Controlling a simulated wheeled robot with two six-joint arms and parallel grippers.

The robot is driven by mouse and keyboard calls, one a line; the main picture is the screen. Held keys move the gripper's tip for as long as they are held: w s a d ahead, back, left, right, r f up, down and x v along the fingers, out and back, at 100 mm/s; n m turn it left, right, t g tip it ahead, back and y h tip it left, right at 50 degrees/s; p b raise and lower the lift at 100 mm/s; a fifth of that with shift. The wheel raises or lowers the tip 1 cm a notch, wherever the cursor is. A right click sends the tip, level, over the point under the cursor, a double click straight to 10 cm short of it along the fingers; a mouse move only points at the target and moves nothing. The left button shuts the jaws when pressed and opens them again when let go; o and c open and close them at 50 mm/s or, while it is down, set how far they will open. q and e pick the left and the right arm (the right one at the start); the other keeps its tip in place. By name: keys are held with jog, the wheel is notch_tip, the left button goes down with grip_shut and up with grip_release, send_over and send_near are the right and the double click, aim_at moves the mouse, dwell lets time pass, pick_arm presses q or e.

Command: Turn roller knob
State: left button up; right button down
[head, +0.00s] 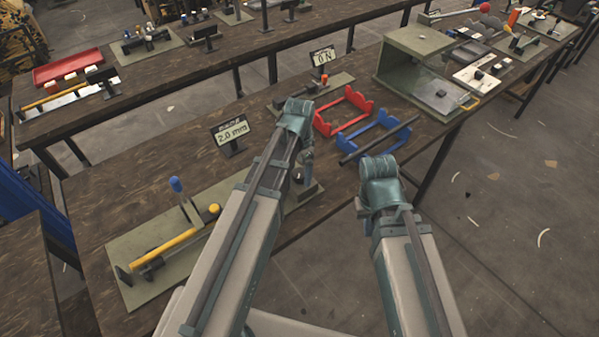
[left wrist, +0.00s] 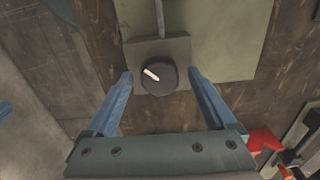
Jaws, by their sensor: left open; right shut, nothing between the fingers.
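The roller knob (left wrist: 167,84) is round and black, with a white pointer mark slanting toward the upper left in the left wrist view. It sits on a dark grey square plate (left wrist: 182,50) at the edge of a greenish base plate. My left gripper (left wrist: 160,74) is open, with one blue finger on each side of the knob in the picture. Gaps show between the fingers and the knob; I cannot tell the height difference. In the head view my left arm hides most of this station. My right gripper is not visible; only its arm shows.
A sign reading "2.0 mm" (head: 232,132) stands behind my left arm. A lever fixture with a yellow bar (head: 163,246) lies to the left.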

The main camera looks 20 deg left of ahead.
pick_arm(q)
jog(key=c, duration=1.4)
jog(key=shift+m, duration=0.3)
jog(key=m, duration=0.3)
jog(key=shift+m, duration=2.7)
jog(key=o, duration=1.4)
